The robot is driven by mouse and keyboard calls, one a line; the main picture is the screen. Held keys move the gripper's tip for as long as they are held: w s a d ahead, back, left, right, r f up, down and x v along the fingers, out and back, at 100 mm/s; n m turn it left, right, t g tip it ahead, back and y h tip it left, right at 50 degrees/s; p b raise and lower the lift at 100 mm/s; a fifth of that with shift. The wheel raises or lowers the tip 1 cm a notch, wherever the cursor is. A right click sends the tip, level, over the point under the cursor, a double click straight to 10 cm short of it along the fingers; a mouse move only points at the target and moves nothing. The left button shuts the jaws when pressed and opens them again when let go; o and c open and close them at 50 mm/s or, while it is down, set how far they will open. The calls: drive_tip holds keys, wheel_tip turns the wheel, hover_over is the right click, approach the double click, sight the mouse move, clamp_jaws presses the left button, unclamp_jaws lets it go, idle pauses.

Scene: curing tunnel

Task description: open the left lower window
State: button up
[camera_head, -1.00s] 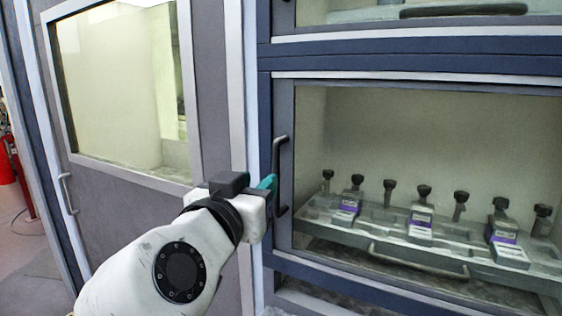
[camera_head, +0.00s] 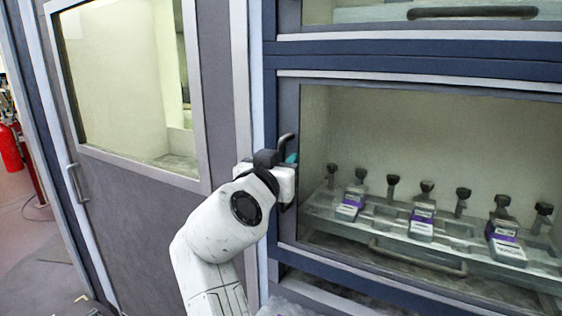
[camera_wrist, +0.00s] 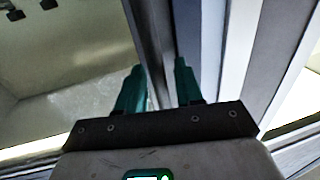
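The lower window (camera_head: 420,130) is a glass pane in a grey frame on the right of the head view, and it looks closed. Its dark upright handle (camera_head: 287,142) is on the frame's left side; my gripper hides its middle. My gripper (camera_head: 291,160) is at the handle, with a teal fingertip showing just right of it. In the wrist view my gripper's two teal fingers (camera_wrist: 160,78) stand apart, with a dark upright strip between them. I cannot tell whether this strip is the handle or the frame, or whether either finger touches it.
Behind the glass is a grey tray (camera_head: 375,220) with several dark-topped pegs and purple-labelled pieces. Another window (camera_head: 420,30) is above. A grey door (camera_head: 140,225) with a pane is at left. A red extinguisher (camera_head: 10,150) stands on the far-left floor.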

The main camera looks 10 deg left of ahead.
drive_tip(key=shift+c, duration=0.3)
clamp_jaws()
